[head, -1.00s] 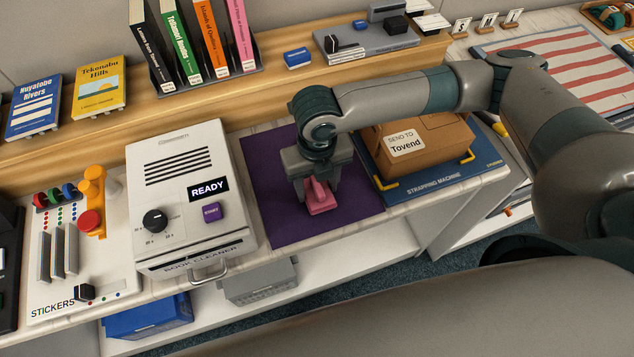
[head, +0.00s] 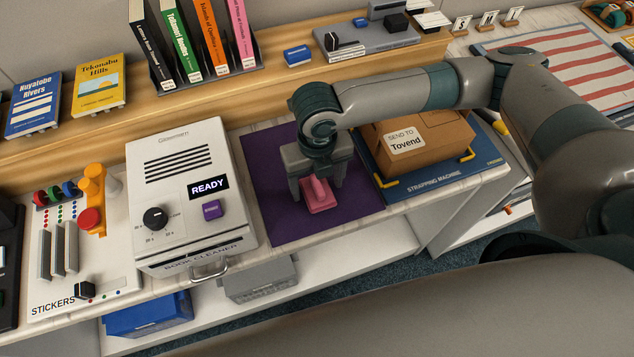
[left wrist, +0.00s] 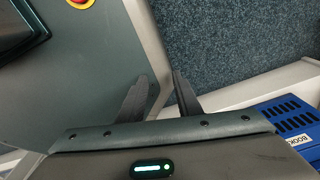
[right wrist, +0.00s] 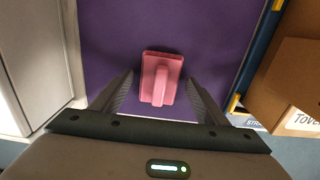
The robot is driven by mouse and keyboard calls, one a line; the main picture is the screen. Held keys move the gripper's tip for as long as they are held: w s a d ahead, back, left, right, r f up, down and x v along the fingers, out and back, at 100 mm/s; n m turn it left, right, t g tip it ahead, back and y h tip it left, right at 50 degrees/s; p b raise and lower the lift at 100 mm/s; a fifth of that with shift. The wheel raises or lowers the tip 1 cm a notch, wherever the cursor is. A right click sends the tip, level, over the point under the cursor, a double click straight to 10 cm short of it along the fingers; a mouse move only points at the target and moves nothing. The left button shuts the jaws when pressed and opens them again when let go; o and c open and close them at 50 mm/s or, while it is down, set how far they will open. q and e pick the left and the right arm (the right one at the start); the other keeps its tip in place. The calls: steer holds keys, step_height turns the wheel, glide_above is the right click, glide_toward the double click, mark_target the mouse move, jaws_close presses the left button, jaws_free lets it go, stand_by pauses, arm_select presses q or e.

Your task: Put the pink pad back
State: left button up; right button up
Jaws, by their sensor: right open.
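The pink pad (head: 319,200), a flat block with a raised handle, lies on the purple mat (head: 270,215). My right gripper (head: 318,191) is open, with its fingers to either side of the pad and above it. In the right wrist view, the pad (right wrist: 161,78) shows just beyond and between the two fingertips (right wrist: 158,82), with purple visible on both sides. My left gripper (left wrist: 161,78) is open and empty in the left wrist view, over the floor and a grey panel.
The white book cleaner (head: 180,190) stands just left of the mat. A cardboard box (head: 440,139) sits on the blue strapping machine (head: 435,190) to the right. A shelf with upright books (head: 205,40) runs behind. The sticker panel (head: 70,260) is further left.

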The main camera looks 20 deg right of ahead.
mark_target(316, 182)
step_height(316, 182, up, 6)
steer(key=shift+w+r+b, duration=0.1)
steer(key=shift+b, duration=0.35)
arm_select(q)
steer(key=w, duration=0.2)
steer(key=w+d, duration=0.1)
steer(key=shift+f+t, duration=0.4)
arm_select(e)
step_height(316, 182, up, 6)
steer(key=shift+f, duration=0.25)
arm_select(q)
steer(key=shift+s, duration=0.2)
steer(key=shift+s, duration=0.1)
